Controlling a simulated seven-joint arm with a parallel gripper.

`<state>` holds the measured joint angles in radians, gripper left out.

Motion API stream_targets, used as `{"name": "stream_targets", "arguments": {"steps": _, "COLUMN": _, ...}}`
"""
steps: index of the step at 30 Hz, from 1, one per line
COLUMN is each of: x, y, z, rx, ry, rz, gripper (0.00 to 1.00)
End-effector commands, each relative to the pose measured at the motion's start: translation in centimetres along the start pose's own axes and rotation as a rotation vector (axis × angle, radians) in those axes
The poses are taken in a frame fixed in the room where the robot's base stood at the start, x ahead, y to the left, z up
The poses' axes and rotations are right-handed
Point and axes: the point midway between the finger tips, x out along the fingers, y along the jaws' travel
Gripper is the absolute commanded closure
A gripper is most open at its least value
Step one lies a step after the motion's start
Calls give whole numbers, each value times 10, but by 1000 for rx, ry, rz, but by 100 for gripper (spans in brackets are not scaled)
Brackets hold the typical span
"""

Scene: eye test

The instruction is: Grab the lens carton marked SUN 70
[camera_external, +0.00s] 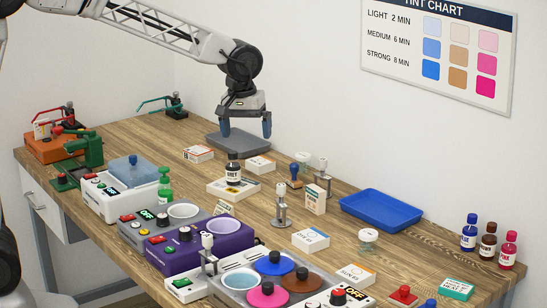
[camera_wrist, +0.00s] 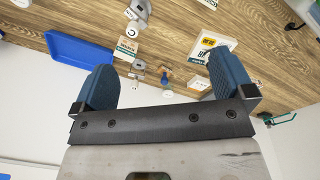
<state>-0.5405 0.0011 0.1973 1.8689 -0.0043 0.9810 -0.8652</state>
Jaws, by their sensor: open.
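Several small white lens cartons lie about the bench, and I cannot surely read SUN 70 on any. An orange-edged carton (camera_external: 355,275) at the front seems to begin with SUN; its number is unclear. Two more orange-edged cartons (camera_external: 198,153) (camera_external: 260,165) lie near the back, their print too small to read. A blue-edged carton (camera_external: 310,239) lies nearer the middle. A carton (camera_external: 315,199) stands upright, and a similar carton (camera_wrist: 126,48) shows in the wrist view. My gripper (camera_external: 246,128) is open and empty above the back of the bench; its fingers (camera_wrist: 162,82) show in the wrist view.
A stamp (camera_external: 295,174) and metal stands (camera_external: 281,208) rise nearby. A blue tray (camera_external: 381,209) is at right, a grey tray (camera_external: 237,143) at the back. Tint machines (camera_external: 205,247) crowd the left front.

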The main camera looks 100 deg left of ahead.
Motion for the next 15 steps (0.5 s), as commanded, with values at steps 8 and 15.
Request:
{"name": "stream_targets", "arguments": {"steps": 8, "x": 38, "y": 0, "z": -98, "rx": -242, "ry": -8, "rz": -26, "gripper": 0}}
{"name": "stream_targets", "arguments": {"steps": 15, "x": 74, "y": -13, "z": -180, "rx": -450, "ry": -12, "rz": -46, "gripper": 0}}
